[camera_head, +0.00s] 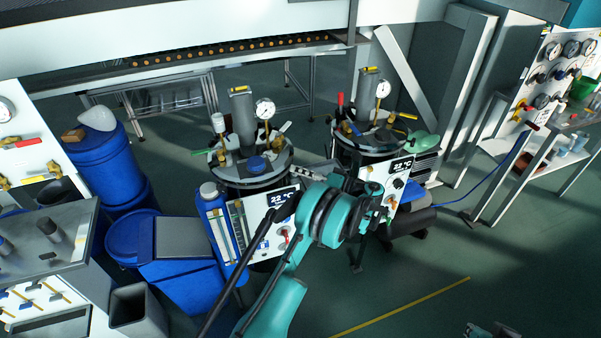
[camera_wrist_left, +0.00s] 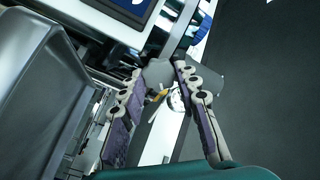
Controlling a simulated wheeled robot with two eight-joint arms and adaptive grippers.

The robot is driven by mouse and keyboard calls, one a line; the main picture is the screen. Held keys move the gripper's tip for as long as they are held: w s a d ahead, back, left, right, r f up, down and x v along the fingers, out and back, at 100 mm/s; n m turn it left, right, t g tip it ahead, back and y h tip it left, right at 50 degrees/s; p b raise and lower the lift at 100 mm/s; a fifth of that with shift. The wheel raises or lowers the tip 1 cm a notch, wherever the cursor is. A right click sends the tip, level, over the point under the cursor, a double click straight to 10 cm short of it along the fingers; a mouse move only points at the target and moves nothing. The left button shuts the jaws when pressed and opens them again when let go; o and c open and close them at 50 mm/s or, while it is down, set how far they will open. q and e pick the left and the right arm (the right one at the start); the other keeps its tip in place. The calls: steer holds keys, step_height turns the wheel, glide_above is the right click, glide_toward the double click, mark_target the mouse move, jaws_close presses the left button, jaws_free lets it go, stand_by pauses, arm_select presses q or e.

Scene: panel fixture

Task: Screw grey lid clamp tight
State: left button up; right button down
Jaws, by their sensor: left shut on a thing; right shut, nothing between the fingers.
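Two dark round vessels with lids show in the head view: the left vessel (camera_head: 250,172) and the right vessel (camera_head: 370,140). Each lid carries a gauge and a grey column. My teal left wrist (camera_head: 335,213) is in front of the right side of the left vessel and hides much of its own fingers. In the left wrist view my left gripper (camera_wrist_left: 163,72) is closed on a grey piece (camera_wrist_left: 158,73), apparently the grey clamp. The clamp's seat and thread are hidden. My right gripper (camera_head: 488,329) shows only partly at the bottom edge, shut and empty, far from the vessels.
White panels with displays (camera_head: 283,197) front both vessels. Blue barrels (camera_head: 112,165) and a blue bin (camera_head: 185,285) stand left. A grey bench (camera_head: 45,245) is at the far left. A gauge board (camera_head: 560,75) and side table are right. The floor at lower right is clear.

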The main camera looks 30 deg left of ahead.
arm_select(q)
steer(key=shift+f+m, duration=0.1)
steer(key=shift+m, duration=3.7)
steer(key=o, duration=1.2)
steer(key=shift+d, duration=0.1)
steer(key=d, duration=0.8)
steer(key=w+d, duration=0.1)
steer(key=d, duration=0.2)
steer(key=shift+d, duration=0.4)
